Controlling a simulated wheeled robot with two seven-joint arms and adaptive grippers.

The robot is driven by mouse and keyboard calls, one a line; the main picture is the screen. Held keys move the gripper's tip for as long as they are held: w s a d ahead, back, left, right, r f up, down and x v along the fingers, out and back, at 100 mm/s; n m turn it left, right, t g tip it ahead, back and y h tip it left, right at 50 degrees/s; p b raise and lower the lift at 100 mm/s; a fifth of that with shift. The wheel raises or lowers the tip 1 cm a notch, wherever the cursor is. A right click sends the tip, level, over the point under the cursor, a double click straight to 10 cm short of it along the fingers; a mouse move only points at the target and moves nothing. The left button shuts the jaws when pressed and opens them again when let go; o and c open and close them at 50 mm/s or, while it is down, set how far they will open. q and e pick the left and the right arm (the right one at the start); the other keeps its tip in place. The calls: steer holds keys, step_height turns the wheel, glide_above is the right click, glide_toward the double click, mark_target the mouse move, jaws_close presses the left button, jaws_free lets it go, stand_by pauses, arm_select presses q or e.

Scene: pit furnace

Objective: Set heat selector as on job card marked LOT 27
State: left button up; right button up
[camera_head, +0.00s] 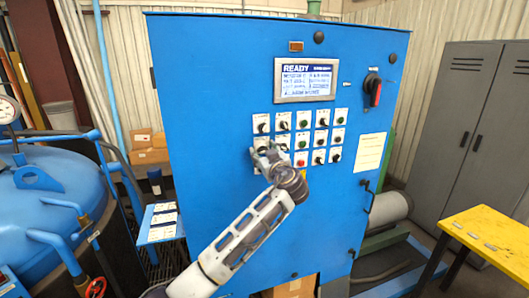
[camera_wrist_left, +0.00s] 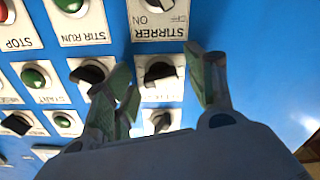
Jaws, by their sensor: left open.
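The blue control cabinet (camera_head: 225,225) carries a grid of knobs and buttons under a screen (camera_head: 305,80) reading READY. My left gripper (camera_head: 264,150) is open at the panel's left column and hides part of it. In the left wrist view, which shows the labels upside down, its fingers (camera_wrist_left: 165,88) stand on either side of a black selector knob (camera_wrist_left: 160,74). I cannot tell whether they touch it, and its label is unreadable. The STIRRER ON/OFF switch (camera_wrist_left: 160,18) is beside it. White cards (camera_head: 163,218) lie on a small blue shelf left of the cabinet; their print is unreadable.
Neighbouring controls, including another black knob (camera_wrist_left: 90,74) and a green button (camera_wrist_left: 36,77), sit close to the fingers. A red-and-black rotary handle (camera_head: 373,90) is at the upper right. A blue vessel (camera_head: 45,215) stands left, a yellow table (camera_head: 490,232) right.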

arm_select(q)
steer(key=c, duration=1)
steer(key=shift+f+b, duration=0.1)
steer(key=shift+b, duration=0.2)
